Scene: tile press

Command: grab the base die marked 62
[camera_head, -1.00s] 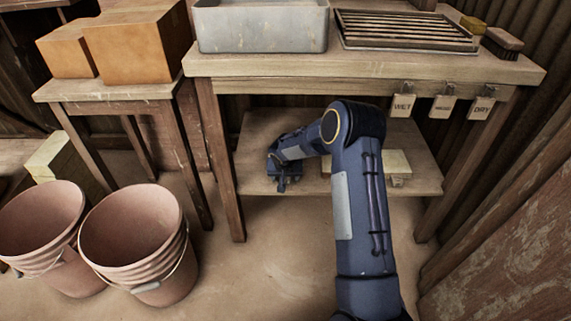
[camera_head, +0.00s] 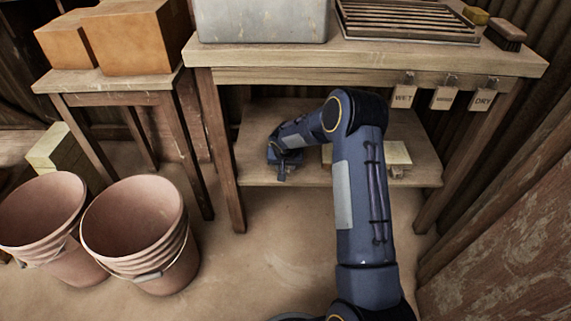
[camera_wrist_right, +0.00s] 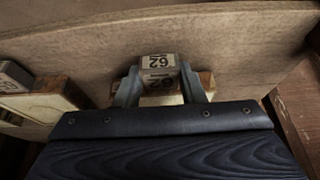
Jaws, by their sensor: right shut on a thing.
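The base die marked 62 (camera_wrist_right: 159,62) is a small block with pale labelled faces in the right wrist view, with the number showing on two faces. My right gripper (camera_wrist_right: 160,84) is shut on it, one grey finger on each side. In the head view my right gripper (camera_head: 283,165) is over the left part of the lower shelf (camera_head: 250,172) under the bench. The die cannot be made out there. My left gripper is not in view.
Another marked block (camera_wrist_right: 14,76) lies at the left in the wrist view. A pale block (camera_head: 398,155) sits on the shelf, right of my forearm. Bench legs flank the shelf. Two pink buckets (camera_head: 135,225) stand on the floor at left.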

